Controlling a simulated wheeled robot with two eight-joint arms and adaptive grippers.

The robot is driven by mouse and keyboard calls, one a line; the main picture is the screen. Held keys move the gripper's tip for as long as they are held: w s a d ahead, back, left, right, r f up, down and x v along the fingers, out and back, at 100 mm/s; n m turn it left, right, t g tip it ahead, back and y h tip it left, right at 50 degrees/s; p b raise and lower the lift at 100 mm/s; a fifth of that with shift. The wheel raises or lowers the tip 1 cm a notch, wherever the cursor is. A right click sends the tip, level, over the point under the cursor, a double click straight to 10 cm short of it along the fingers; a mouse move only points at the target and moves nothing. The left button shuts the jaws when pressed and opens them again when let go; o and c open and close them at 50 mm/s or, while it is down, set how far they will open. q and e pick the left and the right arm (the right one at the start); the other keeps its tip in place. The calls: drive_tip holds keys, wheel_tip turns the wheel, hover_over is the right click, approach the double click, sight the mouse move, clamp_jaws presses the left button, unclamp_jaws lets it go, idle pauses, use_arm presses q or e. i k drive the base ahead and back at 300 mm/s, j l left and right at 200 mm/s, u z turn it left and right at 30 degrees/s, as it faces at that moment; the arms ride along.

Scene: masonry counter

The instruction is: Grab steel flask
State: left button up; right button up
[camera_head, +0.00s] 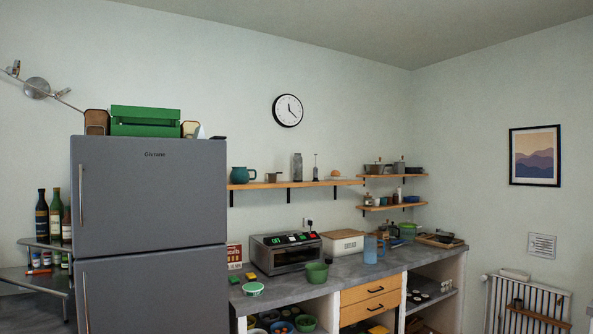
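A grey cylinder that looks like the steel flask (297,167) stands upright on the long wooden wall shelf (330,182), above the counter. A small brown-and-metal item (273,177) stands to its left and a thin dark upright item (315,168) to its right. Nothing touches the flask that I can see. Neither of my grippers shows in the head view.
A tall grey fridge (150,225) fills the left. The stone counter (340,275) below the shelf holds a toaster oven (285,253), a green bowl (317,272), a bread box (342,242) and a blue jug (370,250). A radiator (527,305) stands at the right.

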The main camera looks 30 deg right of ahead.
sight(298, 159)
drive_tip(key=i+l+z, duration=0.75)
drive_tip(key=i+l, duration=0.2)
drive_tip(key=i+l+z, duration=0.25)
drive_tip(key=i+z, duration=0.5)
drive_tip(key=i, duration=0.3)
drive_tip(key=i+z, duration=0.4)
drive_tip(key=i, duration=0.2)
drive_tip(key=i+z, duration=0.35)
drive_tip(key=i, duration=0.3)
drive_tip(key=i+z, duration=0.3)
drive_tip(key=i, duration=0.35)
drive_tip(key=i+u, duration=0.3)
drive_tip(key=i+l+u, duration=0.1)
drive_tip(key=i+u, duration=0.2)
drive_tip(key=i, duration=0.2)
